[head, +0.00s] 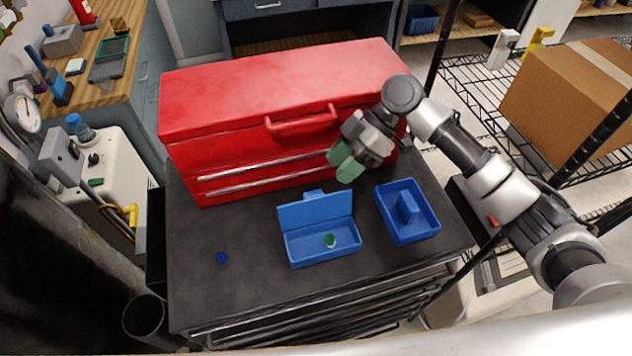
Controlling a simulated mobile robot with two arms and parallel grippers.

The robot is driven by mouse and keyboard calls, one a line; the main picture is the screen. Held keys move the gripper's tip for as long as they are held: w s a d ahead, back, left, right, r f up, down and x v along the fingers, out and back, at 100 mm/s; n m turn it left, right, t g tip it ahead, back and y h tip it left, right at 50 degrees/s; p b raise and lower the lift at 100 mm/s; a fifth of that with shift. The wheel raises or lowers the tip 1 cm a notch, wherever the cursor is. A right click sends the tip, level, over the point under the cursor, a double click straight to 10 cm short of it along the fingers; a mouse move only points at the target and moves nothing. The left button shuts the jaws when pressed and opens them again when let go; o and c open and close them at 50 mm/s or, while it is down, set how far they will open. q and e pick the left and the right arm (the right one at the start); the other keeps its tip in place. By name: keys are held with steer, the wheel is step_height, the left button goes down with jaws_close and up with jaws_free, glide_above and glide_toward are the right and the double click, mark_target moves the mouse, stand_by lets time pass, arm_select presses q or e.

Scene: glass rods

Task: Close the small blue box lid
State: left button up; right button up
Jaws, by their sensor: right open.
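The small blue box (323,245) sits on the dark top of the tool cabinet. Its lid (316,211) stands open and upright along the back edge, with a small tab on top. My right gripper (345,162) has green fingertips and is open and empty. It is above and behind the box, a little to the right of the lid, in front of the red chest. It appears apart from the lid. My left gripper is not in view.
A blue tray (409,212) with a raised middle block stands right of the box. The red tool chest (285,105) fills the back of the cabinet top (245,285). The front left is mostly clear.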

mark_target(314, 193)
steer(key=p+x, duration=0.1)
steer(key=x, duration=0.2)
steer(key=shift+s+a+f, duration=0.1)
steer(key=shift+a, duration=0.15)
steer(key=p+x, duration=0.1)
steer(key=x, duration=0.2)
steer(key=shift+a+f, duration=0.15)
steer(key=shift+f, duration=0.05)
steer(key=shift+a+f, duration=0.2)
steer(key=shift+f, duration=0.15)
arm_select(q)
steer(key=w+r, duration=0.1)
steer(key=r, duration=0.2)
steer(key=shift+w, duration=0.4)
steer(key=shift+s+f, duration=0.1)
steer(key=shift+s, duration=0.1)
arm_select(e)
steer(key=shift+c, duration=0.3)
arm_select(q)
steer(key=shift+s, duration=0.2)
arm_select(e)
jaws_close()
